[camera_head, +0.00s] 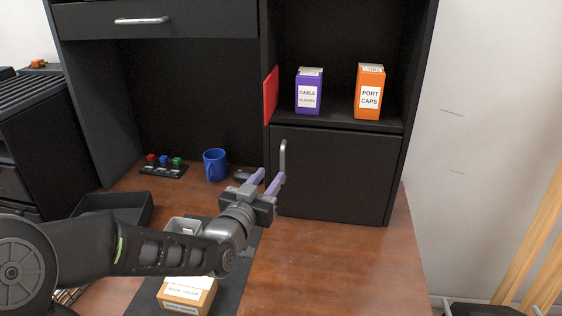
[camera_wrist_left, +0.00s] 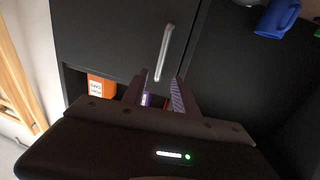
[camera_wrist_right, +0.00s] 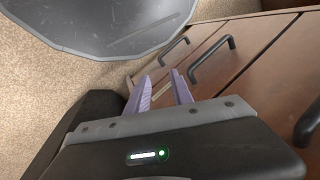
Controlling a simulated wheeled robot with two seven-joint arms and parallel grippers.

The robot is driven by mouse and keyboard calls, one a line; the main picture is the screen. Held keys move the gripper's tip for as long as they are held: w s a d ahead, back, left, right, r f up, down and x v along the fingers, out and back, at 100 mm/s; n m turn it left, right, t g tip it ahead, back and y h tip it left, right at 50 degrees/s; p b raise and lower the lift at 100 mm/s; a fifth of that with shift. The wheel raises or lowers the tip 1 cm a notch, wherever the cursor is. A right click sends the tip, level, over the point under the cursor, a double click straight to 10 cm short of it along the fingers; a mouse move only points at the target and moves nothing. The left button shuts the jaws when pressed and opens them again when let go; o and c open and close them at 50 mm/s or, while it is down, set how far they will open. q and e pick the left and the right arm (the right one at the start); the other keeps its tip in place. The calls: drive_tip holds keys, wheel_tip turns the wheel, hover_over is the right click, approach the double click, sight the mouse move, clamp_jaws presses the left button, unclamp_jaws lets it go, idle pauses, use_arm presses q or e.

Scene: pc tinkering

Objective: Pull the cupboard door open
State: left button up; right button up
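The black cupboard door (camera_head: 343,174) is shut, below the open shelf at the right of the desk hutch. Its upright silver handle (camera_head: 283,158) is near the door's left edge. My left gripper (camera_head: 267,181) is just in front of the handle, its purple fingers apart and pointing at it. In the left wrist view the handle (camera_wrist_left: 164,52) stands ahead of and between the open fingers (camera_wrist_left: 160,84), seemingly not gripped. My right gripper (camera_wrist_right: 162,84) is open and empty, low down near brown drawers (camera_wrist_right: 225,75); it does not show in the head view.
A blue mug (camera_head: 215,165) and a small board with coloured buttons (camera_head: 164,166) stand left of the door. A purple box (camera_head: 309,92) and an orange box (camera_head: 369,92) stand on the shelf above. The desk top (camera_head: 340,260) before the door is clear.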

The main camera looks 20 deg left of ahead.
sight(282, 161)
use_arm(q)
drive_tip(key=w, duration=0.7)
drive_tip(key=shift+w+a+p, duration=0.2)
drive_tip(key=shift+w+p, duration=0.1)
drive_tip(key=shift+w, duration=0.05)
drive_tip(key=shift+c, duration=0.5)
clamp_jaws()
idle(0.6)
